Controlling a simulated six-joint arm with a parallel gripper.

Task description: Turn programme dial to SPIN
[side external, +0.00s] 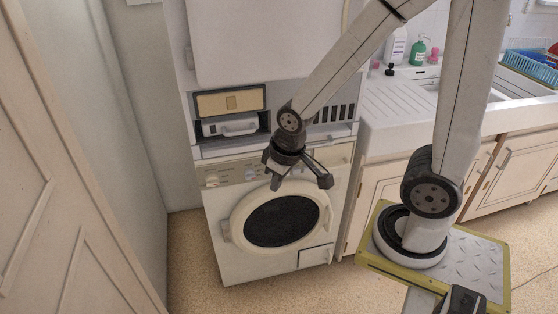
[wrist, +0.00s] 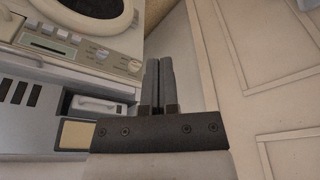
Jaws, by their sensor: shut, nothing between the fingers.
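The white washing machine (side external: 223,258) stands below a stacked appliance, with its round door (side external: 236,240) facing out. The dial markings are too small to read, so I cannot tell which is the programme dial. My gripper (side external: 276,182) is shut and empty in front of the panel, apart from both dials; it also shows in the wrist view (wrist: 160,62).
Above the panel is a recess with a white handled drawer (side external: 230,127) and a beige panel (side external: 230,101). A wooden door (side external: 60,200) stands at the left. A sink counter (side external: 400,110) with bottles is at the right. The floor before the machine is clear.

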